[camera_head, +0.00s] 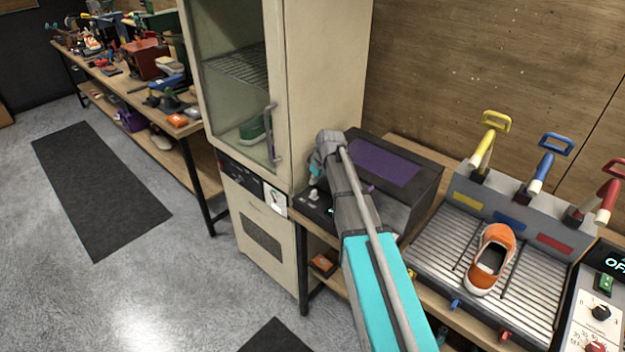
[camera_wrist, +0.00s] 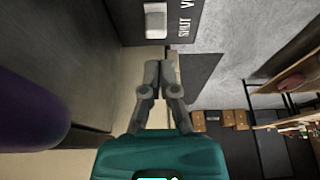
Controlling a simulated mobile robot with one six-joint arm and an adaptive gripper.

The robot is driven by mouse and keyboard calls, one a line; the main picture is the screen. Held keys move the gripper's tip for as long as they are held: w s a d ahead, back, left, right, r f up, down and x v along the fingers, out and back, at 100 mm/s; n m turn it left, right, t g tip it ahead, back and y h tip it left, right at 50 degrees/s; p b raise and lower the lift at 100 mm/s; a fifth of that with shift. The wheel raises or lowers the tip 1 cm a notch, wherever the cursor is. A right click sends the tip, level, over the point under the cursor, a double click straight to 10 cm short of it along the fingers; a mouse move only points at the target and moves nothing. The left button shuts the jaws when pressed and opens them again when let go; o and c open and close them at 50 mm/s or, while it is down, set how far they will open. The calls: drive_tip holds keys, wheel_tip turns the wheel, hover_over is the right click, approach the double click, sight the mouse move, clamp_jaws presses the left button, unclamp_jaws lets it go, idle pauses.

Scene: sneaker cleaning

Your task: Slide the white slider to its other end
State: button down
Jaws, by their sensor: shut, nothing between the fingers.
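The white slider (camera_wrist: 156,20) is a pale block in a slot on a dark panel at the top of the wrist view, beside the letters "SHUT". In the head view a small pale knob (camera_head: 313,194), seemingly the same slider, is on the front panel of the black box. My gripper (camera_wrist: 161,68) is shut and empty. In the wrist view it points toward the cabinet, with its fingertips apart from the slider. In the head view my gripper (camera_head: 315,177) is just above the front panel, partly hidden by my wrist.
The beige cabinet (camera_head: 325,85) stands close left of the black box (camera_head: 415,197). A rounded purple thing (camera_wrist: 28,112) is close at the left of the wrist view. A rack (camera_head: 438,252) with an orange sneaker (camera_head: 492,258) is at right. Open floor (camera_head: 190,255) lies left.

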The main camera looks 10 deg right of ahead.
sight(314, 191)
drive_tip(key=shift+p+v, duration=1.8)
drive_tip(key=shift+v, duration=0.45)
drive_tip(key=c, duration=1)
unclamp_jaws()
drive_tip(key=shift+o, duration=1.2)
drive_tip(key=shift+w, duration=0.1)
drive_tip(key=shift+o, duration=0.4)
drive_tip(key=shift+r+m, duration=0.1)
drive_tip(key=shift+m, duration=0.4)
drive_tip(key=r+m+g+p, duration=0.1)
drive_tip(key=m, duration=0.4)
drive_tip(key=w+r+m+g+h+p, duration=0.1)
drive_tip(key=m+p, duration=0.1)
drive_tip(key=m, duration=0.4)
drive_tip(key=r+m+g+h+p, duration=0.1)
drive_tip(key=m+p, duration=0.1)
drive_tip(key=m, duration=0.4)
drive_tip(key=shift+w+a+r, duration=0.25)
drive_tip(key=shift+a, duration=0.1)
